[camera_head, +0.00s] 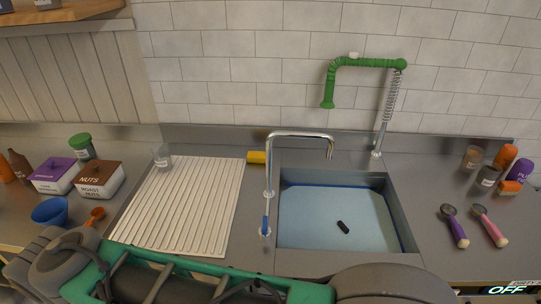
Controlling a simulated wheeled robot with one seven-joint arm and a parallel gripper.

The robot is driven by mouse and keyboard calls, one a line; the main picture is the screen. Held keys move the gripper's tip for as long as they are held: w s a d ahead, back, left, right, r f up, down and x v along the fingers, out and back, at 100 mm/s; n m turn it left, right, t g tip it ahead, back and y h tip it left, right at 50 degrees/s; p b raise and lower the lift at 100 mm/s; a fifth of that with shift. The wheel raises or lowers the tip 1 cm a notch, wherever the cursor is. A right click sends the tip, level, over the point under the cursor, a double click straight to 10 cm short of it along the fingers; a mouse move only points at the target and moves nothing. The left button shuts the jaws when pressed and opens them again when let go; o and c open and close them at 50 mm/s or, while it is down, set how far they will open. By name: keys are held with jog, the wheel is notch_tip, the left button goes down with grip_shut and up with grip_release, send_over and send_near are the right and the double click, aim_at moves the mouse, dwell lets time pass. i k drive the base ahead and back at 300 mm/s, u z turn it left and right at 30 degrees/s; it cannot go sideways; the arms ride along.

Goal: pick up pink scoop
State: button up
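The pink scoop (492,230) lies on the steel counter to the right of the sink. Its round metal head points up and to the left, and its pink handle runs down to the right, with a pale end. A purple scoop (458,231) lies close beside it on the left, at a similar angle, with a small gap between them. Nothing covers the pink scoop. My gripper cannot be made out; only my dark grey and green arm parts cross the bottom of the view, left of the scoops.
The sink (408,225) holds water and a small dark object (343,227). Bottles and cups stand behind the scoops. A ribbed drainboard (190,210), tubs and a blue bowl (50,211) are left.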

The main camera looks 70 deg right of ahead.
aim_at(478, 211)
jog(key=k, duration=0.85)
jog(key=z, duration=4.65)
jog(key=k, duration=1.15)
jog(key=u, duration=0.55)
